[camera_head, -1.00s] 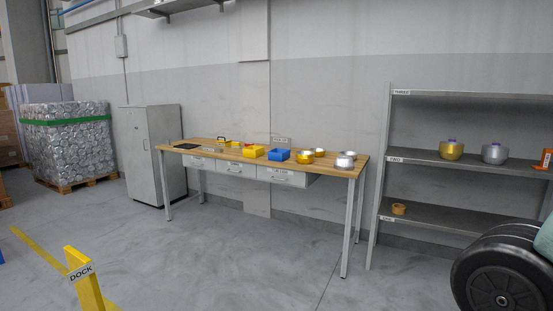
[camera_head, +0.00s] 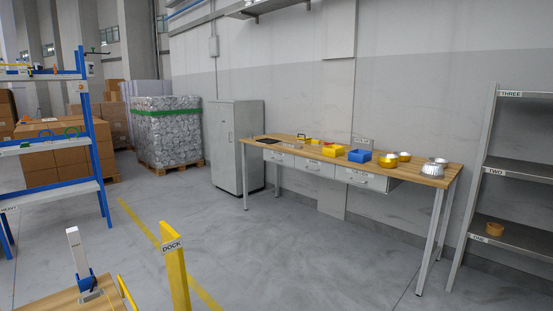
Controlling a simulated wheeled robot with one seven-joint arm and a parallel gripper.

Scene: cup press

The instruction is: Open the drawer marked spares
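A wooden-topped workbench (camera_head: 426,178) stands against the grey wall, right of centre. Under its top hang three light drawers in a row: a left drawer (camera_head: 278,158), a middle drawer (camera_head: 314,167) and a right drawer (camera_head: 361,180). All three look shut. Each has a handle and a small label, but the lettering is too small to read, so I cannot tell which one is marked spares. My gripper is not in view.
A yellow DOCK post (camera_head: 175,265) is in front. Shelves (camera_head: 515,170) stand right. Floor before the bench is clear.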

